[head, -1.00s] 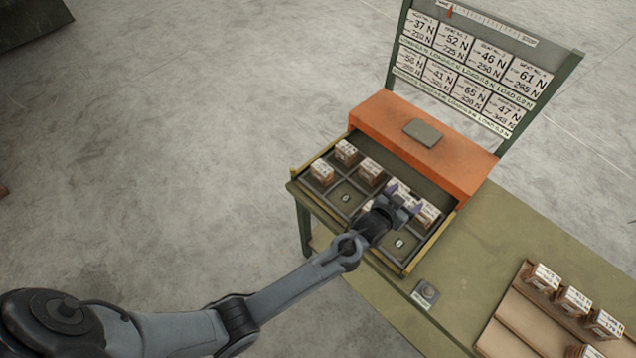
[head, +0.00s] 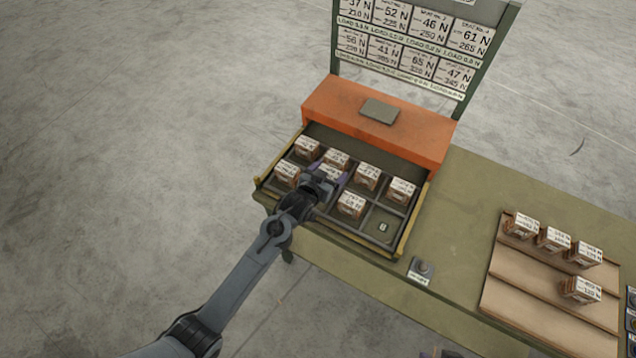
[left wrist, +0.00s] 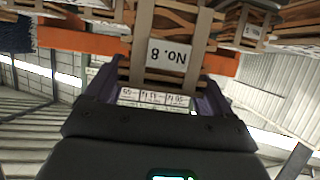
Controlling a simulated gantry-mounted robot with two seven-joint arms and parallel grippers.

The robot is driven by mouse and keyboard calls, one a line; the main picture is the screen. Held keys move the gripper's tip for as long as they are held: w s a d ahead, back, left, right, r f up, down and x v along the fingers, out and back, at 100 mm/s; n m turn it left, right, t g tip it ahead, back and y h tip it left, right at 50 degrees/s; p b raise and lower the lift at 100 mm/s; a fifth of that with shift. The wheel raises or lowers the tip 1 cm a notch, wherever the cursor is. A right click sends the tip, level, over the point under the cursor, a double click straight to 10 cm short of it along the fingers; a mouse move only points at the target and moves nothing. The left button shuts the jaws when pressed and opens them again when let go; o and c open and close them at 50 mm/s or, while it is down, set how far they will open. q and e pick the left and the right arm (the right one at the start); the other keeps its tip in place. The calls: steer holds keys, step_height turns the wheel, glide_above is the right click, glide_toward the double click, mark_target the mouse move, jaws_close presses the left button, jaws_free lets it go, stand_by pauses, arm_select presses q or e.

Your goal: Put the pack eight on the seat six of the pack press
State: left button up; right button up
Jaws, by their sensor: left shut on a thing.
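My left gripper (head: 328,178) is shut on pack eight (head: 329,172), a small brown block with a white label. In the left wrist view its label reads No. 8 upside down (left wrist: 168,55), between my dark purple fingers. It is at the second seat from the left in the front row of the pack press tray (head: 412,228), where seat six would be. My gripper hides that seat's floor, so I cannot tell whether the pack touches it.
Packs stand in the surrounding seats. The front row's right seat (head: 381,228) is empty. An orange housing (head: 420,135) and a label board (head: 405,50) rise behind. A wooden rack (head: 520,290) with several packs stands on the right of the bench.

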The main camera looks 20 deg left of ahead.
arm_select(q)
steer(key=a+f, duration=0.1)
steer(key=s+a+f, duration=0.1)
steer(key=a, duration=0.1)
steer(key=shift+f, duration=1.9)
steer(key=shift+f, duration=0.1)
steer(key=shift+f+b, duration=0.1)
steer(key=shift+b, duration=0.2)
steer(key=o, duration=1)
